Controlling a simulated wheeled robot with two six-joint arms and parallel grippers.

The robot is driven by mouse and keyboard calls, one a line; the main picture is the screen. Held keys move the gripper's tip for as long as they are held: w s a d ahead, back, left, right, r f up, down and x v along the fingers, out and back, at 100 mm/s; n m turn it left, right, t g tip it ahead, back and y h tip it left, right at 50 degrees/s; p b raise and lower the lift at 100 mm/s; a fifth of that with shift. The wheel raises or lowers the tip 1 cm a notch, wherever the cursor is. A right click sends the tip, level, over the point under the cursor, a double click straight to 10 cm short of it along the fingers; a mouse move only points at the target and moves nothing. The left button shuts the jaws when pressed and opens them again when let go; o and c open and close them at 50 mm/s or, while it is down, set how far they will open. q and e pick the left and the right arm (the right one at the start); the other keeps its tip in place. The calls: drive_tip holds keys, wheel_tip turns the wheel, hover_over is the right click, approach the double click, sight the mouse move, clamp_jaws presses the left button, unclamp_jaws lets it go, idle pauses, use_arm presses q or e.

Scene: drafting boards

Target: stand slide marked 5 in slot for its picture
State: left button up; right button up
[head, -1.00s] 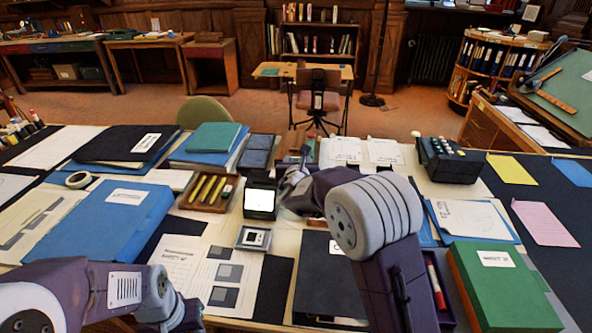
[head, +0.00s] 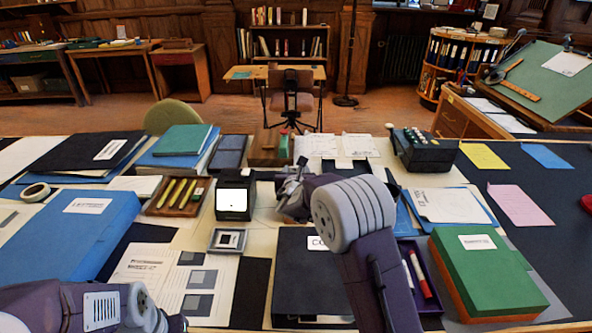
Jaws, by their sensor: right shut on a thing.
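My right gripper (head: 288,188) is over the middle of the desk, just right of the black viewer (head: 234,212) with its lit white screen. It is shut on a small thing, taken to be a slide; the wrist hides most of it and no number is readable. A wooden block (head: 262,158) with small red and green parts stands behind the gripper; I cannot make out its slots. A grey square frame (head: 228,240) lies in front of the viewer, on or beside a sheet with dark picture squares (head: 195,302). My left arm is at the lower left; its fingers are not clear.
A wooden tray of yellow pencils (head: 178,196) and a blue box file (head: 70,235) are at left. A black binder (head: 307,285), a purple pen tray (head: 431,305) and a green box (head: 482,268) are at front right. A black button box (head: 425,152) stands behind.

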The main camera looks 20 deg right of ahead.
wheel_tip(320, 180, down, 2)
drive_tip(key=shift+f+b, duration=0.1)
drive_tip(key=shift+b, duration=0.35)
wheel_tip(320, 180, down, 2)
drive_tip(key=b, duration=0.2)
drive_tip(key=shift+f+b, duration=0.15)
drive_tip(key=shift+b, duration=0.15)
drive_tip(key=o, duration=1.5)
drive_tip(key=v, duration=0.9)
drive_tip(key=shift+p, duration=0.4)
